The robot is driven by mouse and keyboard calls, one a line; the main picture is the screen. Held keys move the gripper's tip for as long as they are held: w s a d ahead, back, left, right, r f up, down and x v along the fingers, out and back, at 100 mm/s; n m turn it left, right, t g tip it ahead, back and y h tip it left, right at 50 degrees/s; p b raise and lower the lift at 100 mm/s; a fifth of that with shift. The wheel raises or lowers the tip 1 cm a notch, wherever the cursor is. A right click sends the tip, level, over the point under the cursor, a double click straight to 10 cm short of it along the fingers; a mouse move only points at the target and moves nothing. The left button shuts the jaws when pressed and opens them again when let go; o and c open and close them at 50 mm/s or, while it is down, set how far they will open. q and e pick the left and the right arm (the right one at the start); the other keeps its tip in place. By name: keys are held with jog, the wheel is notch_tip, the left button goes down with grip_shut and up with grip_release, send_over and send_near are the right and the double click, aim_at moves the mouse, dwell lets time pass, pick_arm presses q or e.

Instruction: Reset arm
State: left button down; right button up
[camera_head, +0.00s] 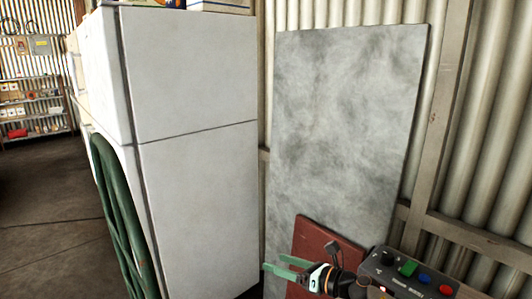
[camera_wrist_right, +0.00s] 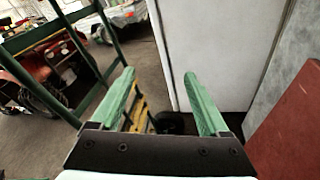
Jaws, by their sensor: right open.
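My right gripper (camera_head: 281,268) shows at the bottom of the head view, with its green fingers pointing left. It is open and empty. In the right wrist view its two green fingers (camera_wrist_right: 160,100) stand apart with nothing between them. The gripper is in front of the white fridge (camera_head: 195,150) and a dark red panel (camera_head: 325,245). My left gripper is not in either view.
A grey mottled board (camera_head: 345,120) leans against the corrugated wall. A box with coloured buttons (camera_head: 408,275) is at the lower right. Shelves (camera_head: 35,108) stand far left beyond open floor (camera_head: 45,210). The wrist view shows a red vehicle (camera_wrist_right: 45,70) and green frame bars.

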jog(key=s+d+f+m+t+h, duration=0.1)
jog(key=s+d+m+h, duration=0.3)
jog(key=m, duration=0.6)
jog(key=s+d+f+m+t+h, duration=0.1)
jog(key=s+d+f+m+h, duration=0.3)
jog(key=m, duration=0.6)
jog(key=s+d+f+m+t+h, duration=0.2)
jog(key=s+d+m+h, duration=0.2)
jog(key=m, duration=0.6)
jog(key=shift+s+f+h, duration=0.15)
jog(key=shift+s+h, duration=0.25)
jog(key=shift+s, duration=0.7)
jog(key=s+d+f+m+g, duration=0.25)
jog(key=s+m+g, duration=0.3)
jog(key=s, duration=0.75)
jog(key=s+d+f+m+g, duration=0.2)
jog(key=s+d+m+g, duration=0.3)
jog(key=s, duration=0.8)
jog(key=w+a+f+t+y+p, duration=0.1)
jog(key=w+a+f+t, duration=0.3)
jog(key=f, duration=0.6)
jog(key=shift+a+m+t+y, duration=0.35)
jog(key=shift+a+t+y, duration=0.05)
jog(key=shift+a+t, duration=0.9)
